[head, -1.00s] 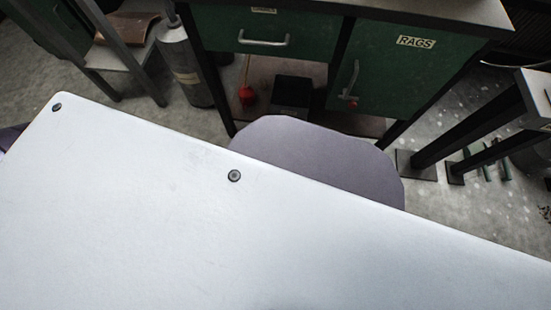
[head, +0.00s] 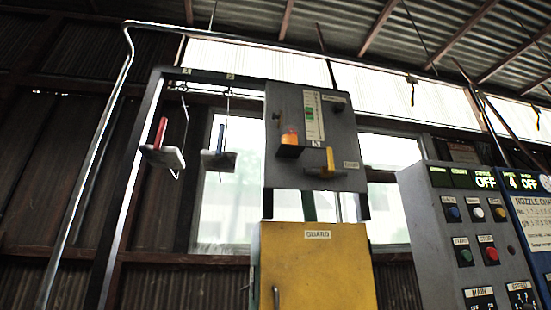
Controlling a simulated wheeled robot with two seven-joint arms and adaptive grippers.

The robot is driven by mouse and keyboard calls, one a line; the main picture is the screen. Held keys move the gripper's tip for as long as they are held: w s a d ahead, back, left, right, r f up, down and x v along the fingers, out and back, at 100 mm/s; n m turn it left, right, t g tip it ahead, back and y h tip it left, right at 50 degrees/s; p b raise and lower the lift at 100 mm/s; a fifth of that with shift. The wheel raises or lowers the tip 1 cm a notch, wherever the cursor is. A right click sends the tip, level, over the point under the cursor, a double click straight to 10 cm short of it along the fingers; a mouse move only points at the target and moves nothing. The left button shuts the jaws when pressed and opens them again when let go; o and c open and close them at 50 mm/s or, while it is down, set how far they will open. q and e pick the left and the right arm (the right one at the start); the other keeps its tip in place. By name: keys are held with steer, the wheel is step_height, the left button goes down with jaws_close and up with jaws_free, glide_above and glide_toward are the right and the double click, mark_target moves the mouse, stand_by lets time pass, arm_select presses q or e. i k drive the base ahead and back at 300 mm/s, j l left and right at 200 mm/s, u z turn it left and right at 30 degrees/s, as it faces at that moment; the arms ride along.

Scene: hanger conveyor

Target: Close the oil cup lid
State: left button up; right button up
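A grey panel (head: 350,115) stands in the middle of the head view. On its left side, a small orange cup-like part (head: 289,137) sits on a dark ledge (head: 289,152); it may be the oil cup. I cannot make out a separate lid or whether it is open. A yellow lever (head: 330,160) on a dark block (head: 325,173) is right of it. Neither of my grippers is in view.
A yellow cabinet (head: 310,270) marked GUARD stands below the panel. Two hanging carriers (head: 163,156) (head: 218,160) with red and blue parts hang at left. A grey control cabinet (head: 465,225) with buttons and OFF displays stands at right. A rail (head: 300,52) runs overhead.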

mark_target(274, 116)
steer(key=k+j, duration=0.1)
steer(key=k, duration=0.4)
steer(key=k+j+z, duration=0.1)
steer(key=k, duration=0.4)
